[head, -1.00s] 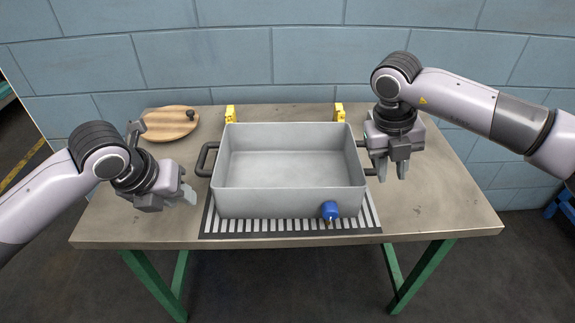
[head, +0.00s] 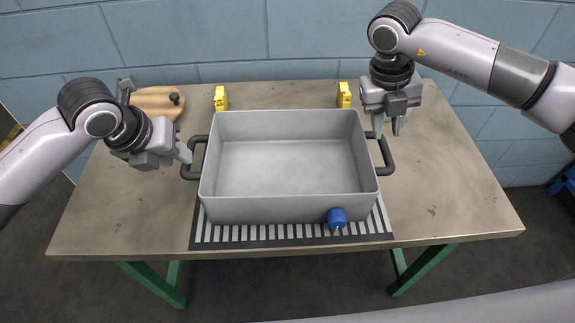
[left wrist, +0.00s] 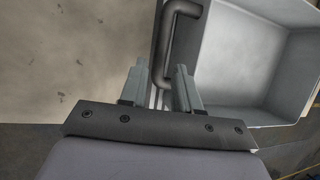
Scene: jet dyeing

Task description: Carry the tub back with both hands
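The grey, empty, open tub (head: 290,208) stands upright on the table. It has a dark left handle (head: 190,172), a dark right handle (head: 386,160) and a blue knob (head: 337,217) low on its front right. My left gripper (head: 183,152) is open at the left handle. In the left wrist view its two fingers (left wrist: 160,86) are apart, with the handle (left wrist: 162,50) passing between or just beyond them; whether they touch it I cannot tell. My right gripper (head: 388,126) is open and empty, over the rear part of the right handle.
The tub rests on a striped grate (head: 290,234) near the front edge of the table (head: 455,205). Two yellow blocks stand behind it, left (head: 221,98) and right (head: 344,95). A round wooden board (head: 155,103) lies at the back left. The table's right side is clear.

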